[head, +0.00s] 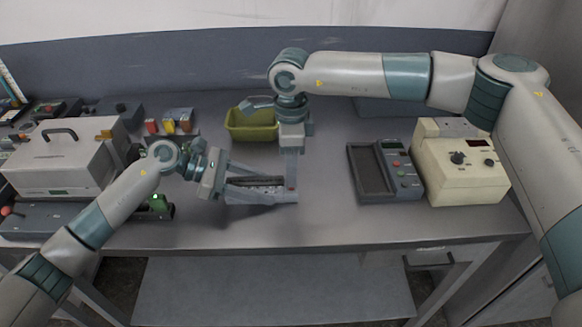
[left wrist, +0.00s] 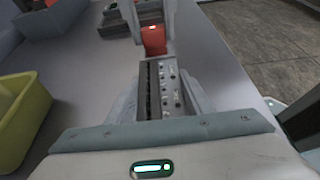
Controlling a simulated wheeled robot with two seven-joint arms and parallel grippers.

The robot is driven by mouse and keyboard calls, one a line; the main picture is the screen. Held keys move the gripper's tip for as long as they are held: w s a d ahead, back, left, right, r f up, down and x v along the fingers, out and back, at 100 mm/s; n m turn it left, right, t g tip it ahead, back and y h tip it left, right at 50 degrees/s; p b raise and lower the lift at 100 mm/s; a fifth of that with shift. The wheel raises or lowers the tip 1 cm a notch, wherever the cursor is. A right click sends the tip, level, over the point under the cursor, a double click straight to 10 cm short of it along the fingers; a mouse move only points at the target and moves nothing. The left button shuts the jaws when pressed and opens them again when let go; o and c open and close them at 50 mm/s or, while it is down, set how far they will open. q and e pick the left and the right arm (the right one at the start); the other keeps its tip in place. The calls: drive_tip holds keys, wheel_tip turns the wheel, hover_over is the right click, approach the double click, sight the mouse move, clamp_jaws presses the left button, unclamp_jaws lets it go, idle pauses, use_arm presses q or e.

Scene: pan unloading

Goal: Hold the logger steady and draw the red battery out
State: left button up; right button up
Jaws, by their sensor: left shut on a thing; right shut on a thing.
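The logger (left wrist: 170,90) is a narrow grey block with a dark slot and small studs along its top. In the head view the logger (head: 258,183) lies mid-table between the fingers of my left gripper (head: 262,188), which is shut on it from both sides. The red battery (left wrist: 153,42) shows at the logger's far end in the left wrist view. My right gripper (left wrist: 153,22) points down there and is shut on the battery. In the head view my right gripper (head: 291,178) hides the battery. I cannot tell whether the battery still touches the logger.
A yellow-green bin (head: 250,124) stands behind the logger. A grey device with a dark tray (head: 372,170) and a cream instrument (head: 460,175) stand to the right. A grey handled case (head: 65,160) and small coloured parts are at the left. The table's front edge is clear.

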drive_tip(key=shift+r, duration=0.15)
drive_tip(key=shift+r, duration=2.15)
use_arm(q)
drive_tip(key=o, duration=1.4)
drive_tip(key=shift+a, duration=0.1)
drive_tip(key=v, duration=1)
drive_tip(key=shift+a, duration=0.15)
drive_tip(key=shift+v, duration=0.8)
